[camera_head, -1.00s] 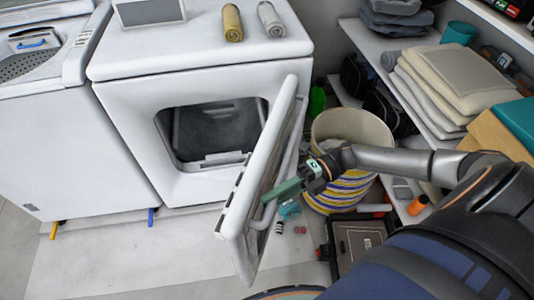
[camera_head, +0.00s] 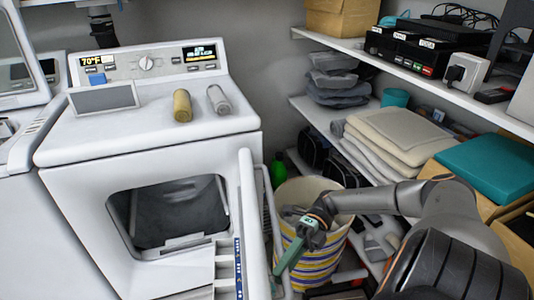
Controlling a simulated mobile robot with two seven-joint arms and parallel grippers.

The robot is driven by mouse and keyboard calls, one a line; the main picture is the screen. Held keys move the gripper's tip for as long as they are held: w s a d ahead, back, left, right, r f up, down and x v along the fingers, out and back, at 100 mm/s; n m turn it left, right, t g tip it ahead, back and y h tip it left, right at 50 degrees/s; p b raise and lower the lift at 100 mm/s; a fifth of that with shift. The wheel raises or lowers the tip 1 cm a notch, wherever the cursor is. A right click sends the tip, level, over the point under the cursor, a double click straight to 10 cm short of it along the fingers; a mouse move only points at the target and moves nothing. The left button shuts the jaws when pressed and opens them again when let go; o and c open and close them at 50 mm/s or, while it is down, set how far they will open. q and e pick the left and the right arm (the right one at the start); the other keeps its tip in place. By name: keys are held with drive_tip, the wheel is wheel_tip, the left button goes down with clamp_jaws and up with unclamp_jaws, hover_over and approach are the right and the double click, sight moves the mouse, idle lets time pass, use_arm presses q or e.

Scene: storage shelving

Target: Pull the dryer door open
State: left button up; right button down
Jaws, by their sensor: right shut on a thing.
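The white dryer (camera_head: 75,185) stands left of centre, and its dark drum opening (camera_head: 180,212) is uncovered. The dryer door (camera_head: 250,225) stands wide open at the right side of the dryer, seen nearly edge-on. Its lower part runs out of the bottom of the picture. My right gripper (camera_head: 288,256) is at the outer face of the door, with its green fingers shut on the door handle (camera_head: 288,291). The exact grip is partly hidden by the fingers. My left gripper is not in view.
A striped basket (camera_head: 322,262) stands just behind and right of my right gripper. Shelves with folded cloths (camera_head: 400,135) and a teal box (camera_head: 487,165) fill the right side.

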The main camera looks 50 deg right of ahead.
drive_tip(key=shift+s+d+g, duration=0.3)
drive_tip(key=shift+d, duration=0.3)
drive_tip(key=c, duration=0.8)
unclamp_jaws()
drive_tip(key=shift+o, duration=0.2)
drive_tip(key=d+r+b, duration=0.1)
drive_tip(key=d+b, duration=0.1)
drive_tip(key=d, duration=0.5)
drive_tip(key=shift+w+d+b, duration=0.2)
drive_tip(key=shift+w+b, duration=0.1)
drive_tip(key=shift+w, duration=0.1)
